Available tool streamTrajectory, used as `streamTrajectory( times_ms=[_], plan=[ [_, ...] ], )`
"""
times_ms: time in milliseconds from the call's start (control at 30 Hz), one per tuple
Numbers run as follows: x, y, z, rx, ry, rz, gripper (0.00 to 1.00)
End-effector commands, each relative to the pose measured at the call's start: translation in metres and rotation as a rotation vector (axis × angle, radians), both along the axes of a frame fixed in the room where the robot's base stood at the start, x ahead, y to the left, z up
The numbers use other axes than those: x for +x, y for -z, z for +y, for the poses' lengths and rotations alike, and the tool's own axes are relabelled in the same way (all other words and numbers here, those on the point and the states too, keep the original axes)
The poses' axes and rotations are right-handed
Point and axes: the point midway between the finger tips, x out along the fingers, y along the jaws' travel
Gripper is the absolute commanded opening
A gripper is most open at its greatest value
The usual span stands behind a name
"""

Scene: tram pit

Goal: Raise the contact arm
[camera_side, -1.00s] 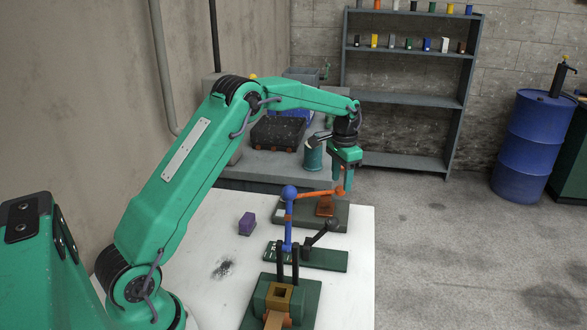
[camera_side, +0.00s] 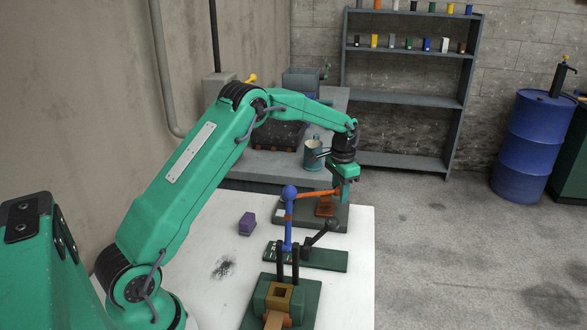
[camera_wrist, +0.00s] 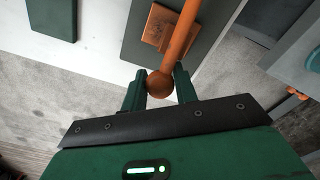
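The contact arm (camera_side: 314,192) is an orange rod. In the side view it runs nearly level from the blue post to the right. In the wrist view, the orange rod (camera_wrist: 181,35) ends in an orange ball (camera_wrist: 159,84). My gripper (camera_wrist: 160,80) has one finger on each side of this ball, very close to it; the fingers look open around it. In the side view my gripper (camera_side: 343,190) points down at the rod's right end, and the ball is hidden there. An orange bracket (camera_side: 325,206) stands on the dark green base (camera_side: 337,218) below.
The blue lever with a round knob (camera_side: 289,192) stands upright left of my gripper. A green plate with a black-knobbed lever (camera_side: 320,257) and a green fixture (camera_side: 304,306) lie nearer. A purple block (camera_side: 247,223) sits left. A mug (camera_side: 313,153) stands on the grey bench behind.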

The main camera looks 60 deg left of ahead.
Motion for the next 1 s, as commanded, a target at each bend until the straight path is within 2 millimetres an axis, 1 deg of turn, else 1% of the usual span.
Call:
streamTrajectory(
  times_ms=[233,533,867,900,967,1000],
  plan=[
    [0.000,-0.002,0.000,0.001,-0.001,-0.006,0.00],
    [-0.005,-0.019,0.005,0.015,-0.006,-0.065,0.00],
    [-0.005,-0.021,0.005,0.017,-0.006,-0.071,0.00],
    [-0.005,-0.021,0.005,0.017,-0.006,-0.071,0.36],
    [-0.005,-0.021,0.005,0.017,-0.006,-0.071,0.48],
    [-0.005,-0.021,0.005,0.017,-0.005,-0.071,0.48]
  ],
)
